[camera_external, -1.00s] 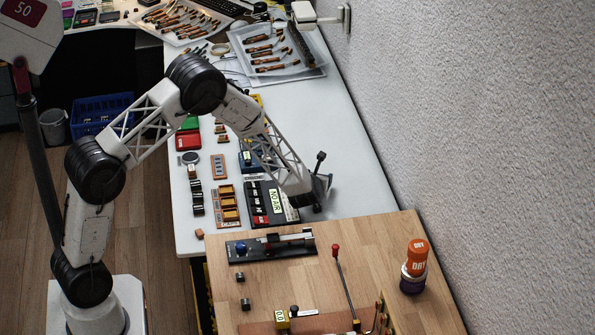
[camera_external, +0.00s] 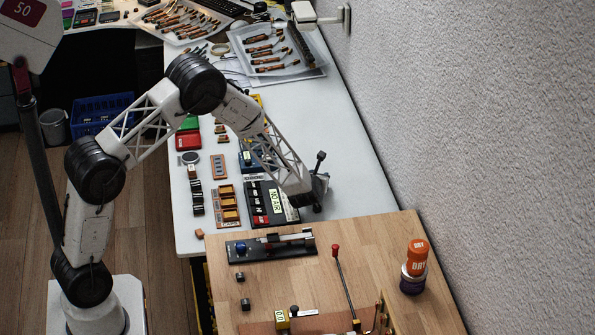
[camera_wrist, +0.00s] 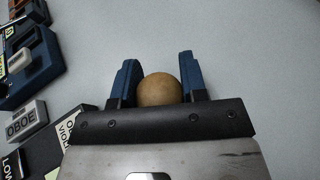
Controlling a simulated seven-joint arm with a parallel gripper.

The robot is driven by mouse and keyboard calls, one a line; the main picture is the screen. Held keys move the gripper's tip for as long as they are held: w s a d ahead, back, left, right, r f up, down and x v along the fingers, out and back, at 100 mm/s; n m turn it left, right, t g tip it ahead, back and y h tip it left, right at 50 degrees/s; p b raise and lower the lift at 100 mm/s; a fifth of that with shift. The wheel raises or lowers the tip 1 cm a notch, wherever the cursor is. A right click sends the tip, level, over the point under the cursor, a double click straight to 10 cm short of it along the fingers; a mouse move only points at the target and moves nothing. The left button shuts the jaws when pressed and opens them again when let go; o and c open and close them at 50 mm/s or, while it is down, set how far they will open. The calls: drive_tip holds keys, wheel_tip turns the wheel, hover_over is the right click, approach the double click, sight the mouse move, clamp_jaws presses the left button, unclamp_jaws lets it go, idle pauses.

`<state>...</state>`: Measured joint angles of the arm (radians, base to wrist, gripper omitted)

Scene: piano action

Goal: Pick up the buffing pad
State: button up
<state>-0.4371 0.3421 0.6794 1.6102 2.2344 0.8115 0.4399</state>
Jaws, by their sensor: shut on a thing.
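The buffing pad (camera_wrist: 159,90) appears to be the round tan piece in the wrist view, its lower part hidden behind the dark gripper bar. My gripper (camera_wrist: 157,72) has its two blue fingers on either side of this piece, shut on it. The pale table top is behind them. In the external view, my gripper (camera_external: 318,198) is low over the white table, just right of the black labelled box. Its fingertips and the pad are too small or hidden there to make out.
The black labelled box (camera_external: 266,207) stands close to the left of my gripper. A wooden board (camera_external: 330,270) with a black fixture (camera_external: 270,248) lies in front. An orange-topped container (camera_external: 416,262) stands on it. The wall is to the right; white table beyond my gripper is clear.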

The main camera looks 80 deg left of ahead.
drive_tip(key=shift+r, duration=0.8)
wheel_tip(320, 180, up, 2)
drive_tip(key=s+d, duration=0.2)
drive_tip(key=s, duration=0.2)
drive_tip(key=s+d+r, duration=0.1)
drive_tip(key=s+d, duration=0.2)
drive_tip(key=s, duration=0.2)
drive_tip(key=s+d, duration=0.3)
drive_tip(key=s, duration=0.1)
drive_tip(key=shift+s+d+r, duration=0.1)
drive_tip(key=shift+s+r, duration=0.05)
drive_tip(key=shift+s, duration=0.2)
